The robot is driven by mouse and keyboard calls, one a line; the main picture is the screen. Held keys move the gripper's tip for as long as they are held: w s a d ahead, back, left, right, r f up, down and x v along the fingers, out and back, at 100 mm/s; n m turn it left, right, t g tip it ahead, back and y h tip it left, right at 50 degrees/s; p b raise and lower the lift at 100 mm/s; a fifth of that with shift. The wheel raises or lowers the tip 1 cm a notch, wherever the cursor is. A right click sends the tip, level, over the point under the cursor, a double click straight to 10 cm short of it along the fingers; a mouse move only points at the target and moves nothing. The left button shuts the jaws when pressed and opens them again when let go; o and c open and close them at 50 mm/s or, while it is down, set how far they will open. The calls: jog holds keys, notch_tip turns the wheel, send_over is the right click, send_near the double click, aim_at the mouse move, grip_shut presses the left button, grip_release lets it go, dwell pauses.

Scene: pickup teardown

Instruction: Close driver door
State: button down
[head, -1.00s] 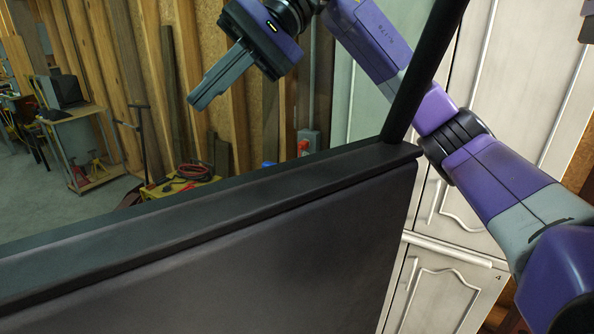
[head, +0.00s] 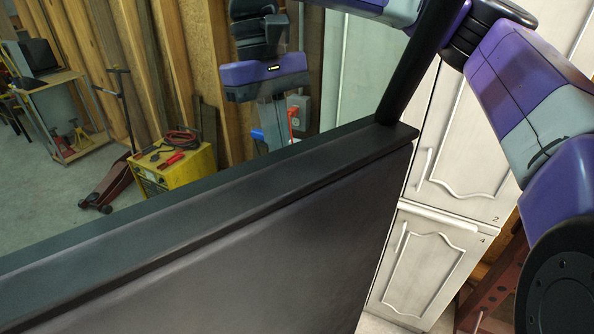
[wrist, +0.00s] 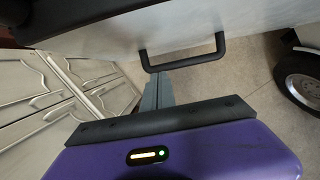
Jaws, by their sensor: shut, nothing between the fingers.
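The driver door (head: 260,230) fills the lower part of the head view, a dark panel with a black window frame post at its right end. My gripper (head: 273,138) is beyond the door, seen through the window opening, pointing down with its tips near the top edge. In the wrist view, the door's other face (wrist: 120,40) shows across the top with a black bar handle (wrist: 185,63). My gripper's fingers (wrist: 158,80) are together and empty, just below the handle's left end. I cannot tell whether they touch the door.
White cabinets (head: 440,260) stand right of the door and show at left in the wrist view. A wheel (wrist: 302,82) is at the wrist view's right edge. A yellow machine (head: 175,165) and a floor jack (head: 110,185) stand beyond the door. Open floor lies at left.

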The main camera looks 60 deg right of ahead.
jog(key=x, duration=0.3)
jog(key=shift+s+a+f+p, duration=0.1)
jog(key=shift+f+p, duration=0.05)
jog(key=shift+p, duration=0.15)
jog(key=s, duration=0.1)
jog(key=s+a+p, duration=0.1)
jog(key=s, duration=0.1)
jog(key=shift+s+a, duration=0.2)
jog(key=shift+a, duration=0.15)
